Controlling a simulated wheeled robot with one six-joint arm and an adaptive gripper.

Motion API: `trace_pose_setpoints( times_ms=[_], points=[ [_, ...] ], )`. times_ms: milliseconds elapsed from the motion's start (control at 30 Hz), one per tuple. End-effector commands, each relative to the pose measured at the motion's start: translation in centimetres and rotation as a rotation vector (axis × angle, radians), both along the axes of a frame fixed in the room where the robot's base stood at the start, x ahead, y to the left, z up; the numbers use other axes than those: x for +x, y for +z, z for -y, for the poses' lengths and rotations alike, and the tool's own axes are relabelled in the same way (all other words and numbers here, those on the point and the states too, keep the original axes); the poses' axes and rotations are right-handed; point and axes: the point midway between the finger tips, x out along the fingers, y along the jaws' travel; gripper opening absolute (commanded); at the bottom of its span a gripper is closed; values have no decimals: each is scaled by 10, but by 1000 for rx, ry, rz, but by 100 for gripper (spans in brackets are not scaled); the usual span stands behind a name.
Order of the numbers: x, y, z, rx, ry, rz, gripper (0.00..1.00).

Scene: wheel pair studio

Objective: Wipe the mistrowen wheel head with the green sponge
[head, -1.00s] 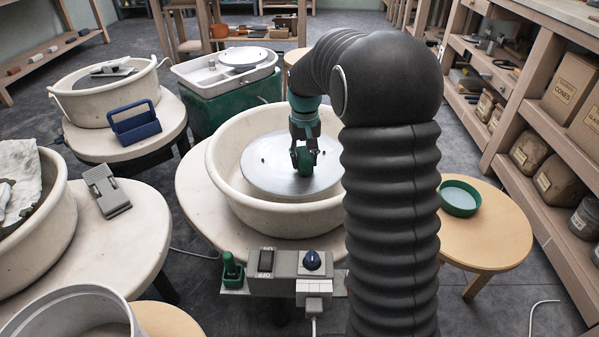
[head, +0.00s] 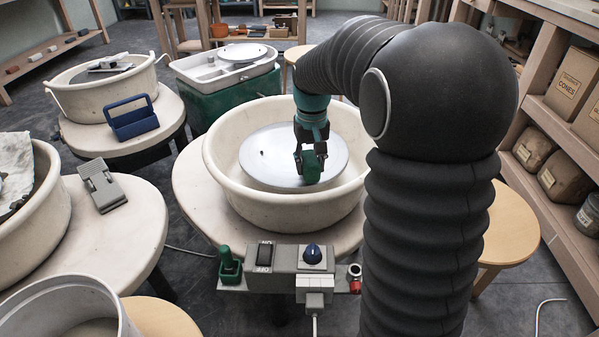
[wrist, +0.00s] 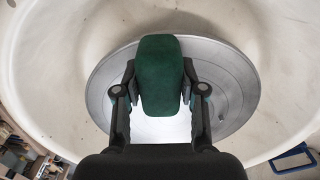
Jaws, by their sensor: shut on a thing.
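The wheel head (head: 262,172) is a round grey metal disc inside the cream splash pan (head: 228,190) at the centre of the head view. It also fills the middle of the wrist view (wrist: 115,85). My gripper (head: 312,150) points down over the disc's front right part. It is shut on the green sponge (head: 314,165), a rounded block held between both fingers in the wrist view (wrist: 160,75). The sponge's lower end is at or just above the disc; I cannot tell whether it touches. The sponge and fingers hide part of the disc.
A wooden stool (head: 512,235) stands at right. My arm blocks the right-centre view.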

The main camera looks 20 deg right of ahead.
Motion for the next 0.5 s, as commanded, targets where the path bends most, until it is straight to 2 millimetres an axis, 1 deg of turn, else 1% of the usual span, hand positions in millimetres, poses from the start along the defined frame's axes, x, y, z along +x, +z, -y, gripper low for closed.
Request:
trace_pose_setpoints(
  times_ms=[100, 367, 500],
  points=[
    [-3, 0, 0, 0, 0, 0, 1],
    [-3, 1, 0, 0, 0, 0, 1],
    [-3, 10, 0, 0, 0, 0, 1]
  ],
)
